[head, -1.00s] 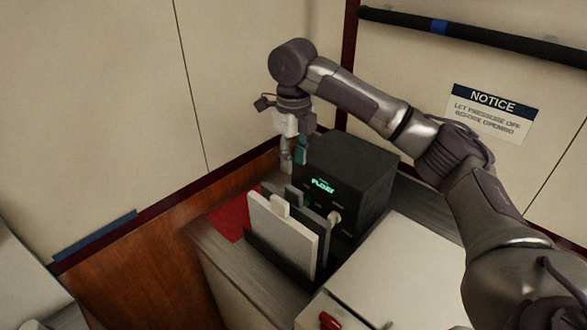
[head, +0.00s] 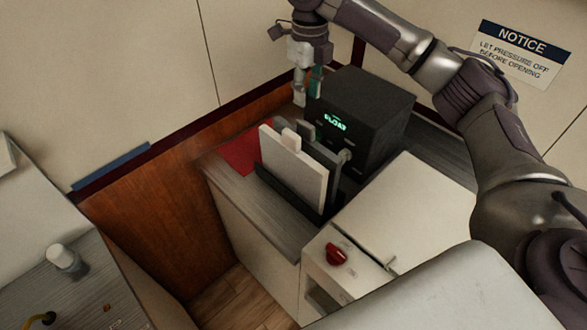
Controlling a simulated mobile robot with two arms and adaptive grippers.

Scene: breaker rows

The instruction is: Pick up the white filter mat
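The white filter mat (head: 290,168) stands upright as a flat panel in a dark holder (head: 286,195) on the grey counter, with a light tab on its top edge. A darker grey panel (head: 322,162) stands just behind it. My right gripper (head: 306,92) hangs above the counter beyond the mat, beside the black box, apart from the mat. Its fingers are small and partly blurred, so I cannot tell whether they are open. My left gripper is not in view.
A black box (head: 365,105) with a green lit display stands behind the panels. A red mat (head: 240,152) lies left of the holder. A white cabinet top (head: 405,215) and a red knob (head: 336,254) are at the right. A white-capped jar (head: 65,260) stands on the lower-left counter.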

